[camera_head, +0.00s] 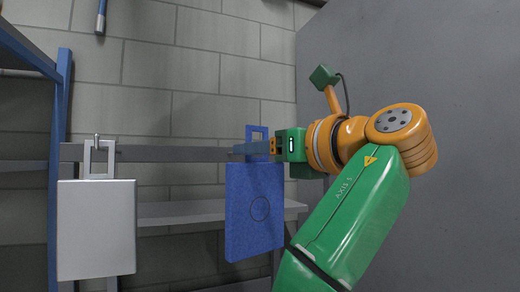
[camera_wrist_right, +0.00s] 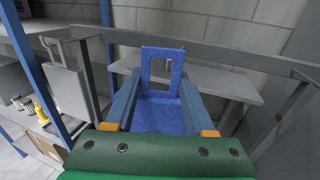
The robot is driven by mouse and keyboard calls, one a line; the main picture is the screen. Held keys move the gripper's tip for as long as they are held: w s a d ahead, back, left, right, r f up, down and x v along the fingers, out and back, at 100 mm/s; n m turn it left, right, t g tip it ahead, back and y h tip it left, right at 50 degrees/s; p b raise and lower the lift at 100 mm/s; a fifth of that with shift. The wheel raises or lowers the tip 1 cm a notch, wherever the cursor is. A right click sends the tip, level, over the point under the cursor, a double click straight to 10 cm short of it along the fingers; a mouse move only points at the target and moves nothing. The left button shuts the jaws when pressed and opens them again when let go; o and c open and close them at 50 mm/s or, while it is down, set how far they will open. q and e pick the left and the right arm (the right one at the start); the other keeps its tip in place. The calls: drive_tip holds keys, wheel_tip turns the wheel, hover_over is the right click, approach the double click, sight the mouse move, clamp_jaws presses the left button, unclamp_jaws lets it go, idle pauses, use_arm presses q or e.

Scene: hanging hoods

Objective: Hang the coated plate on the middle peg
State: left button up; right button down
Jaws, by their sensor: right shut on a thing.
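The coated plate, a blue panel (camera_head: 255,210) with an open loop handle (camera_head: 256,132) at its top, hangs upright in front of the grey bar (camera_head: 180,154). My right gripper (camera_head: 240,150) is shut on it just below the loop. In the right wrist view, the blue plate (camera_wrist_right: 160,100) sits between the two fingers of my right gripper (camera_wrist_right: 158,92), its loop beyond the tips. The middle peg is not clearly visible; I cannot tell whether the loop is around a peg. My left gripper is not in view.
A light grey plate (camera_head: 97,230) hangs by its loop on a peg (camera_head: 97,141) at the bar's left end. A blue post (camera_head: 58,150) stands left of it. A grey shelf (camera_head: 175,212) runs behind. Small yellow bottle (camera_wrist_right: 40,113) at left in the wrist view.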

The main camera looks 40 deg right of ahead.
drive_tip(key=shift+w+r, duration=0.15)
drive_tip(key=shift+w, duration=0.25)
drive_tip(key=shift+w+d+p, duration=0.25)
drive_tip(key=shift+w+p, duration=0.2)
drive_tip(key=shift+w, duration=0.3)
drive_tip(key=shift+w+d+p, duration=0.2)
drive_tip(key=shift+w+p, duration=0.1)
drive_tip(key=shift+w, duration=0.45)
drive_tip(key=shift+w+d+p, duration=0.15)
drive_tip(key=shift+w+p, duration=0.15)
drive_tip(key=shift+w, duration=0.4)
drive_tip(key=shift+f+b, duration=1.5)
